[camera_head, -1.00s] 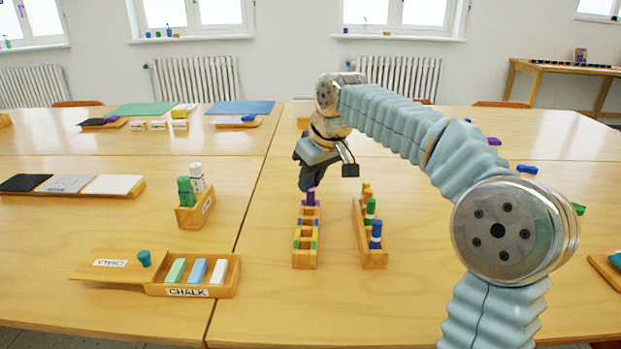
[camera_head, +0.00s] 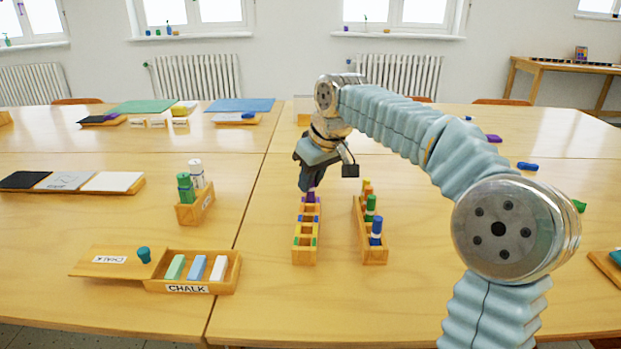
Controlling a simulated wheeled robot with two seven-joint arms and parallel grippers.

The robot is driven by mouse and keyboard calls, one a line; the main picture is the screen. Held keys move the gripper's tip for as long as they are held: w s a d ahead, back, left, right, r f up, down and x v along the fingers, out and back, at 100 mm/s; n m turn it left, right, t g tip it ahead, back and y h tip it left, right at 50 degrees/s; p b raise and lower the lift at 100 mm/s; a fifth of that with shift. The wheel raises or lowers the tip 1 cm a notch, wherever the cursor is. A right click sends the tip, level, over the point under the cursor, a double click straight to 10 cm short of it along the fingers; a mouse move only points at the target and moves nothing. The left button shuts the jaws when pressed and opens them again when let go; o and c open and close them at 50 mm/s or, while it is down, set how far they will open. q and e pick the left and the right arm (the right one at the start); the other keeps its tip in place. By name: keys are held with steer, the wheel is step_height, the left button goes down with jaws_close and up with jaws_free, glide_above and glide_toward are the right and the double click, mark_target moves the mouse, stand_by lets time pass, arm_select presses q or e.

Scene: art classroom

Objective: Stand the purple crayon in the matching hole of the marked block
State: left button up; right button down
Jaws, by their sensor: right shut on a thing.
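The purple crayon (camera_head: 311,196) shows just below my right gripper (camera_head: 309,187), which is shut on it. The crayon is upright over the far end of the marked block (camera_head: 306,257). Its lower end meets the far hole area, but I cannot tell how deep it sits. The block is a long wooden piece with a row of square holes edged in colored marks: purple at the far end, then blue, yellow and green towards the near end. My left gripper is not in view.
A wooden rack (camera_head: 374,256) with several upright crayons stands close to the right of the block. A chalk box (camera_head: 192,285) and a marker holder (camera_head: 197,207) are to the left. Loose crayons, one blue (camera_head: 527,166), lie at the right. Table in front is clear.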

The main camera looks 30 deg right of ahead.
steer(key=shift+f, duration=0.3)
stand_by(0.4)
steer(key=c, duration=1)
jaws_free()
steer(key=shift+o, duration=0.4)
steer(key=shift+o, duration=0.7)
steer(key=shift+r, duration=0.1)
